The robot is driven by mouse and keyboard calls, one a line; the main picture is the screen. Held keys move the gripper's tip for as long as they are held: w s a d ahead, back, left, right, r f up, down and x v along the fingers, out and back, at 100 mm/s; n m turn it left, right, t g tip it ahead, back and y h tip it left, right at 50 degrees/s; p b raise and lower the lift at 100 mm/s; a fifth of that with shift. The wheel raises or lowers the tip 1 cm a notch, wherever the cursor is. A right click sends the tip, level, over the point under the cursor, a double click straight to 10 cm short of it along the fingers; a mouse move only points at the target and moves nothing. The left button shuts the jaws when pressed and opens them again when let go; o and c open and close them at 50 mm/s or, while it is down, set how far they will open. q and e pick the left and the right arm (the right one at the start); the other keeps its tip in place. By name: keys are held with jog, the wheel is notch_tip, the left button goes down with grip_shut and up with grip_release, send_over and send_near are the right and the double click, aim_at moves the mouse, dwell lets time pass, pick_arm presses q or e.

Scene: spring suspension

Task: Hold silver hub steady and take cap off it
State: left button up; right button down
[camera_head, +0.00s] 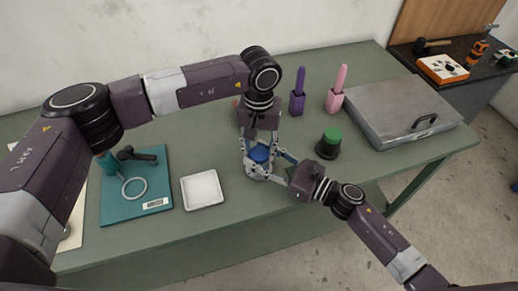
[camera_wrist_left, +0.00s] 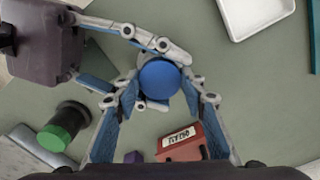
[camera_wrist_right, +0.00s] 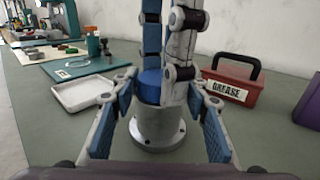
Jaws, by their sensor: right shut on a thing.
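The silver hub (camera_wrist_right: 157,130) stands upright on the green table, with the blue cap (camera_wrist_left: 159,80) on top of it. The cap also shows in the head view (camera_head: 260,153) and the right wrist view (camera_wrist_right: 149,84). My right gripper (camera_wrist_right: 158,105) comes in low from the side and is shut on the silver hub. My left gripper (camera_wrist_left: 160,92) points down from above. Its fingers are spread on either side of the cap and look open around it. Part of the cap and hub is hidden behind fingers in the head and right wrist views.
A red grease box (camera_wrist_right: 232,88) stands close behind the hub. A white tray (camera_head: 202,189) and a teal board (camera_head: 133,200) lie left. A green-topped dark cylinder (camera_head: 328,144), purple and pink holders (camera_head: 297,103) (camera_head: 335,101) and a metal case (camera_head: 400,112) are right.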

pick_arm(q)
jog(key=o, duration=0.3)
jog(key=shift+o, duration=0.2)
notch_tip(320, 180, up, 4)
jog(key=shift+r, duration=0.25)
jog(key=shift+c, duration=0.5)
notch_tip(320, 180, up, 3)
jog(key=m, duration=0.3)
jog(key=shift+f, duration=3.8)
jog(key=c, duration=1.2)
jog(key=shift+n, duration=1.5)
